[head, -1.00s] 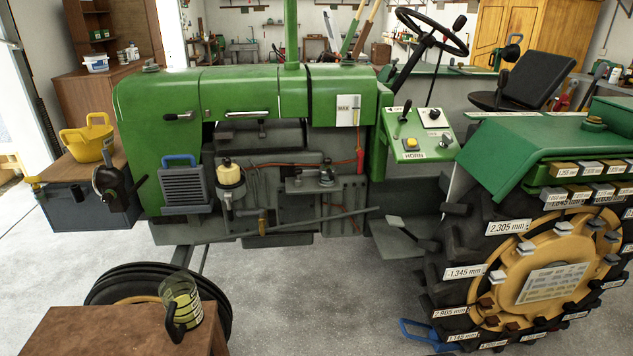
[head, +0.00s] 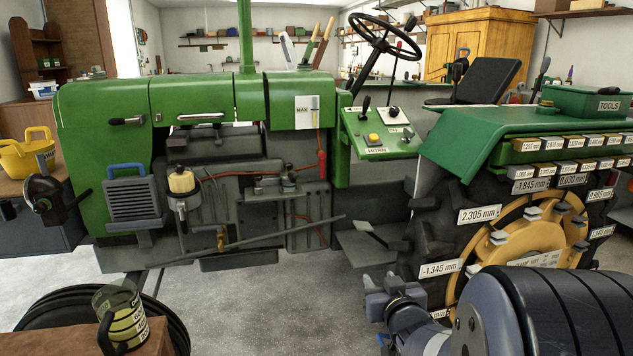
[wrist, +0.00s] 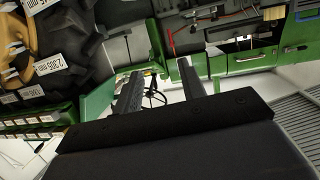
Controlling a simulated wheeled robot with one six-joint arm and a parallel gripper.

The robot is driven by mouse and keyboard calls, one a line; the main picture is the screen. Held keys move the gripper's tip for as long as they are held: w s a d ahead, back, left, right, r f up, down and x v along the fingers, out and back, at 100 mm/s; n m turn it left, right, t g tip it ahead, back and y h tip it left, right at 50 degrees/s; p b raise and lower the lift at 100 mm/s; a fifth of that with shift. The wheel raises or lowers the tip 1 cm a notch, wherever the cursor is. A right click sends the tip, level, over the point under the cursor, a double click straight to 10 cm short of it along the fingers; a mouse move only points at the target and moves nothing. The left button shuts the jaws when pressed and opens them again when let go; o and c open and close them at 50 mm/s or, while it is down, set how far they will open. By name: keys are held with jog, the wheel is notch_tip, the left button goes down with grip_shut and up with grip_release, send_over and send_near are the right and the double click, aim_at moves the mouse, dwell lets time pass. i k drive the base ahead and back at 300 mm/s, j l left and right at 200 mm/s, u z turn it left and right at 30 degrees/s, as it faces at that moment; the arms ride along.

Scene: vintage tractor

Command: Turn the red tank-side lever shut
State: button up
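A small red lever-like part (head: 322,162) hangs upright on the tractor's side, just below and right of the white MAX plate (head: 307,112). A thin red line runs left from it; its exact shape is too small to tell. In the rotated wrist view, a red strip (wrist: 170,42) that looks like the same part shows beyond the fingers, up and left of the right one. My gripper (wrist: 160,68) is open, with two dark fingers apart and nothing between them. It is away from the red part.
The green control panel (head: 375,135) and steering wheel (head: 385,36) stand right of the red part. The big rear wheel (head: 520,240) is beside my arm. A glass jug (head: 122,315) stands on a wooden table at lower left. Floor between is clear.

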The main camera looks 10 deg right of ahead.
aim_at(322, 156)
jog(key=i+l+u, duration=0.15)
jog(key=i+l, duration=0.2)
jog(key=i, duration=0.3)
jog(key=i+l+u, duration=0.1)
jog(key=i+l, duration=0.3)
jog(key=i, duration=0.2)
jog(key=i+l+u, duration=0.15)
jog(key=i+l, duration=0.35)
jog(key=i, duration=0.1)
